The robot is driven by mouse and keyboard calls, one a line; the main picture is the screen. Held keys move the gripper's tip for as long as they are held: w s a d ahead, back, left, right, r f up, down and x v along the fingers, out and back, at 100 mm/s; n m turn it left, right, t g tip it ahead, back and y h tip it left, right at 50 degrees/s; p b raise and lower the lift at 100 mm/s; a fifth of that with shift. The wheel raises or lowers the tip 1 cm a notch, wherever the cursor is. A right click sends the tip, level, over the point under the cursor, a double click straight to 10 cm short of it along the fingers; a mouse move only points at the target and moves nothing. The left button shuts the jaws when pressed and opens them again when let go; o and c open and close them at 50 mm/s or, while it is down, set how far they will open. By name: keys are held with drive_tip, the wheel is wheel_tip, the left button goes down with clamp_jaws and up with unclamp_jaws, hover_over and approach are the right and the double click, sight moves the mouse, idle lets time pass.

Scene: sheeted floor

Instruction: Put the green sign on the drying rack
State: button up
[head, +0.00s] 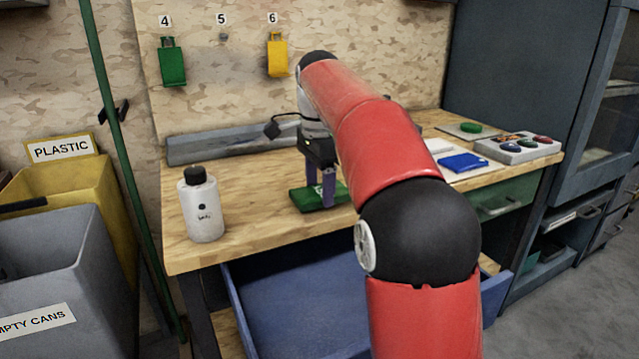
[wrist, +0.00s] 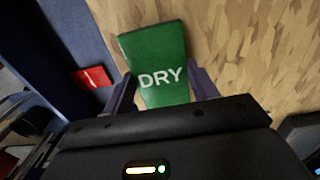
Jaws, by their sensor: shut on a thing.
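The green sign (head: 303,200) lies at the worktop's front edge in the head view. It shows in the wrist view as a flat green plate (wrist: 155,48) with the white word DRY. My gripper (head: 320,188) points down at the sign, and its purple fingers are shut on the sign's two sides. The fingers also show in the wrist view (wrist: 160,80), one on each side of the plate. Whether the sign is lifted off the wood I cannot tell. I cannot make out a drying rack for sure in either view.
A white bottle (head: 202,205) stands left on the worktop (head: 255,222). An open blue drawer (head: 290,300) juts out below. A grey bar (head: 225,144) lies at the back. A blue block (head: 462,162) and button box (head: 518,149) are right. Green (head: 172,66) and yellow (head: 277,57) tags hang above.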

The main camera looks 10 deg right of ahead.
drive_tip(key=shift+f+b, duration=0.35)
drive_tip(key=shift+f, duration=0.25)
drive_tip(key=o, duration=1.1)
